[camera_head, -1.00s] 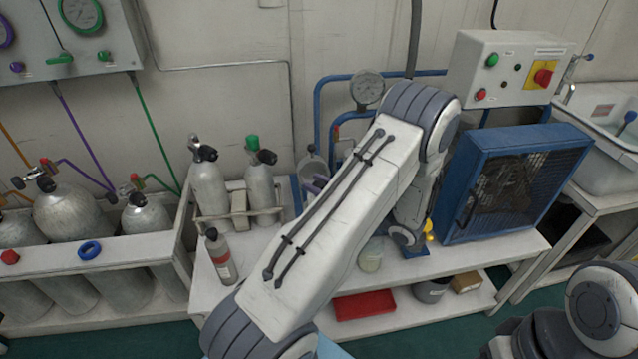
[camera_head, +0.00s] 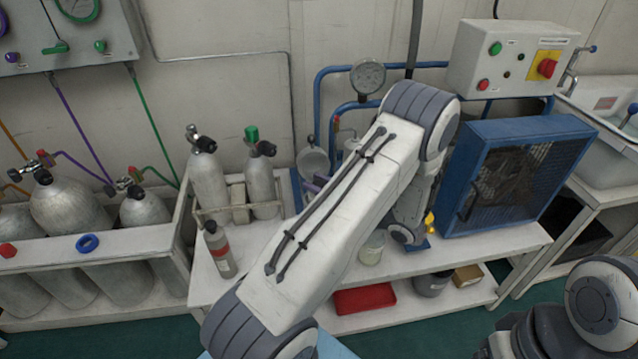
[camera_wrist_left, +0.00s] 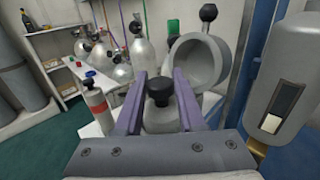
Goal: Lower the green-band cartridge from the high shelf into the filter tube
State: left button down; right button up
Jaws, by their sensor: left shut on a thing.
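My left gripper (camera_wrist_left: 157,108) shows in the left wrist view with its two purple fingers on either side of a grey rounded thing with a black knob (camera_wrist_left: 160,90). It is shut on that thing, which is probably the cartridge; no green band shows on it. A wide grey open-mouthed tube (camera_wrist_left: 198,66), likely the filter tube, stands just beyond and to the right of the fingers. In the head view its round mouth (camera_head: 312,161) shows behind my left arm, which hides most of the gripper. My right gripper is out of view; only part of its arm shows.
Two grey tanks (camera_head: 207,182) stand in a rack left of my arm, with a red-banded bottle (camera_head: 219,252) in front. A gauge (camera_head: 367,77) and blue pipes are behind. A blue caged fan unit (camera_head: 516,175) is at right. A pale housing (camera_wrist_left: 290,75) stands close right of the gripper.

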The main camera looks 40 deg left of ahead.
pick_arm(q)
jog(key=shift+f+b, duration=0.6)
jog(key=shift+f, duration=0.5)
jog(key=shift+c, duration=2.2)
grip_release()
jog(key=shift+f, duration=0.1)
jog(key=d, duration=1)
jog(key=shift+w+d, duration=0.25)
jog(key=shift+w, duration=0.15)
